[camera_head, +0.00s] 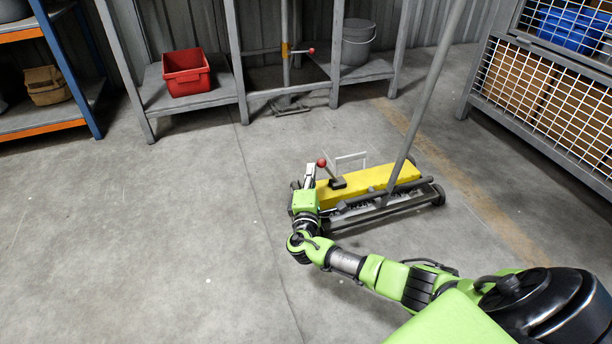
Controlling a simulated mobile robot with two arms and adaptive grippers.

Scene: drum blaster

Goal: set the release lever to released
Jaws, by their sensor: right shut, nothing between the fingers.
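A low yellow sweeper (375,185) with small wheels and a long grey handle stands on the floor right of the middle. Its release lever (328,172) rises from a black base on the yellow top and leans left, ending in a red knob (321,163). My right gripper (309,169) is shut and empty at the sweeper's left end, just left of the knob. I cannot tell whether its fingers touch the knob or lever. My right wrist hides part of the sweeper's near left corner. My left gripper is out of view.
A grey rack with a red bin (186,72) and a grey bucket (357,42) stands at the back. A post there has another red-knobbed handle (310,50). A mesh cage (545,90) with boxes is at right. The floor at left is clear.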

